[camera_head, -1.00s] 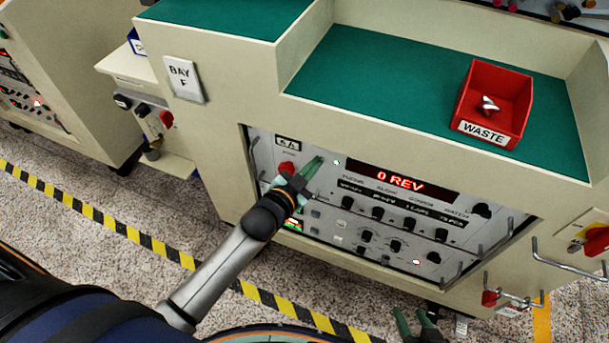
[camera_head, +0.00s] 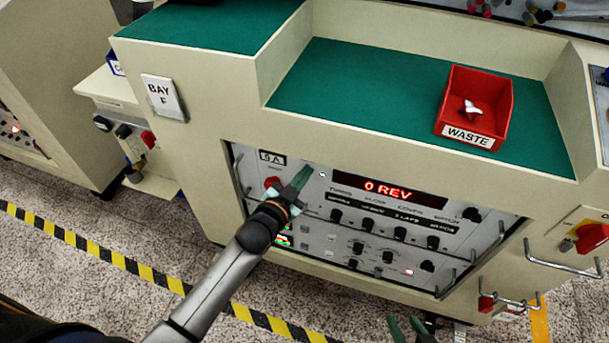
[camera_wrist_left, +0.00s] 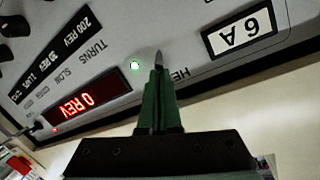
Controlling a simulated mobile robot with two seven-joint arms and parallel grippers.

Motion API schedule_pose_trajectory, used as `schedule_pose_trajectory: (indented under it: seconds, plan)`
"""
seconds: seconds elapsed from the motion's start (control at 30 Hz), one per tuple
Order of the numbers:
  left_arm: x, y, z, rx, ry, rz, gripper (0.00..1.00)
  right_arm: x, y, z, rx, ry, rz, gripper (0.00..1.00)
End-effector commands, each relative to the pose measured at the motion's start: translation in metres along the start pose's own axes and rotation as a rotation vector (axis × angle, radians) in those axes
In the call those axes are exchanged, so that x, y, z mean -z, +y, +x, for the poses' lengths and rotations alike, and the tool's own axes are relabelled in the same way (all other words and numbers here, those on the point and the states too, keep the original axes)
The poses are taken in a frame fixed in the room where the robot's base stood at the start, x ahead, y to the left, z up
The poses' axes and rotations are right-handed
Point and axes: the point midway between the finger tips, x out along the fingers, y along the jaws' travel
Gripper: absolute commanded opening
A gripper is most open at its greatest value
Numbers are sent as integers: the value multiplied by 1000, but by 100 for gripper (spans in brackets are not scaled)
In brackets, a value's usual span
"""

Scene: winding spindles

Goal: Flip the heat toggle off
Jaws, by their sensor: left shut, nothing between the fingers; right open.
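The heat toggle (camera_wrist_left: 158,58) shows in the left wrist view as a small grey lever tip just beyond my fingertips, beside a partly hidden label starting "HE". A small lit green lamp (camera_wrist_left: 135,65) sits beside it; the lamp also shows in the head view (camera_head: 322,174). My left gripper (camera_head: 304,172) is shut and empty, its green fingers (camera_wrist_left: 158,75) pointing at the toggle. I cannot tell whether they touch it. The toggle's base is hidden behind the fingers. My right gripper (camera_head: 407,325) is open at the bottom edge of the head view, away from the panel.
The panel has a red "0 REV" display (camera_head: 388,190), several black knobs, a red button (camera_head: 272,182) and a "6 A" plate (camera_wrist_left: 243,28). Metal handles (camera_head: 470,262) stick out at its right. A red waste bin (camera_head: 470,138) stands on the green top.

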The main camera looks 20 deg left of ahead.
Motion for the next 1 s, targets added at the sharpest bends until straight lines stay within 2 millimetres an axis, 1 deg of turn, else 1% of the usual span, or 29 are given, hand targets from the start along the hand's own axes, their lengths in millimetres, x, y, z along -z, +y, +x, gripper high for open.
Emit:
schedule_pose_trajectory:
  seconds: [0.17, 1.0]
  plan:
    - [-2, 1, 0, 10, 20, 3, 0, 3, -2, 5, 6, 9, -5, 50]
    - [-6, 4, -2, 61, 126, 21, 0, -23, 2, 16, 2, -3, -6, 50]
